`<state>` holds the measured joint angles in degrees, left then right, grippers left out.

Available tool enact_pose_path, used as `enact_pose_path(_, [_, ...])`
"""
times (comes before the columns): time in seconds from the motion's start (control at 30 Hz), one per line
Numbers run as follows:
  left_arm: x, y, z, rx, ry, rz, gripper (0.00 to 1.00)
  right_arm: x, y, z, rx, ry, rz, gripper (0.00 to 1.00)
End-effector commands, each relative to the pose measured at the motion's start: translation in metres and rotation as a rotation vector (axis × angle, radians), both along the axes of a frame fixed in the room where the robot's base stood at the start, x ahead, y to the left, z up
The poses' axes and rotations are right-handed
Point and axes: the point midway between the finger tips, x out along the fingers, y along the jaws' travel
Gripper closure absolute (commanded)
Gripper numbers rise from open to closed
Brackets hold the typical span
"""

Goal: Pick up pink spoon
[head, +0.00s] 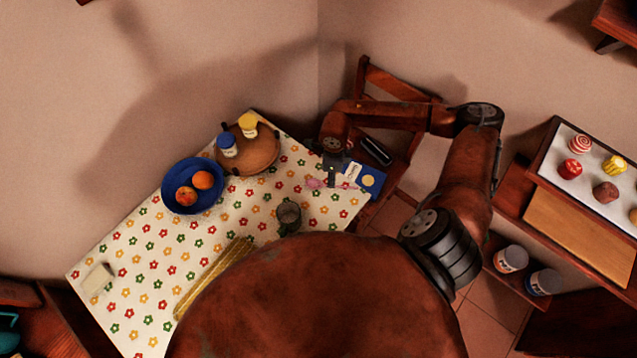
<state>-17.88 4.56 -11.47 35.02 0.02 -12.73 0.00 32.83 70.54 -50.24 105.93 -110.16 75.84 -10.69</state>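The pink spoon (316,183) lies on the flowered tablecloth, near the right end of the table. My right gripper (334,182) reaches down over it, with the fingers at the spoon. The gripper hides part of the spoon, and I cannot tell whether the fingers touch it or are closed on it. My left gripper is not in view.
A blue-and-white packet (367,180) lies right of the gripper. A dark mug (289,214), a blue bowl with fruit (171,199) and a wooden board with two jars (262,158) share the table (130,262). A wooden chair (378,78) stands behind.

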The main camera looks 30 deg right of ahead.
Motion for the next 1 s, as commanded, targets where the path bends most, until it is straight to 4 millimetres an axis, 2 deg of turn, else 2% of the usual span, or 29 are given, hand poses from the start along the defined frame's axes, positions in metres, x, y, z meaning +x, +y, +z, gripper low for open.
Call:
enact_pose_path(0.07, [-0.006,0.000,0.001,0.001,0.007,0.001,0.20,0.000,0.001,-0.008,0.002,0.001,0.000,0.73])
enact_pose_path(0.17, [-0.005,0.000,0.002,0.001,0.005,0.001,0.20,0.001,0.001,-0.023,0.002,0.002,0.000,0.73])
enact_pose_path(0.3, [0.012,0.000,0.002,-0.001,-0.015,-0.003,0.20,0.002,0.002,-0.043,0.001,0.002,0.000,0.73])
enact_pose_path(0.4, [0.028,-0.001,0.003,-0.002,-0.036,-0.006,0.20,0.003,0.002,-0.047,0.001,0.000,0.002,0.73])
enact_pose_path(0.5, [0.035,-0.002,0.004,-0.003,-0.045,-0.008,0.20,0.004,0.003,-0.047,0.001,0.000,0.004,0.73])
enact_pose_path(0.67, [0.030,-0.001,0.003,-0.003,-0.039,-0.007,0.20,0.003,0.003,-0.047,0.001,0.000,0.004,0.73])
enact_pose_path(0.93, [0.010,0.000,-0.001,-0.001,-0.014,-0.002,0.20,0.003,0.003,-0.050,0.001,0.000,0.004,0.73])
enact_pose_path(1.0, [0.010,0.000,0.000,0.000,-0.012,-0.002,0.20,0.003,0.003,-0.050,0.001,0.000,0.004,0.77])
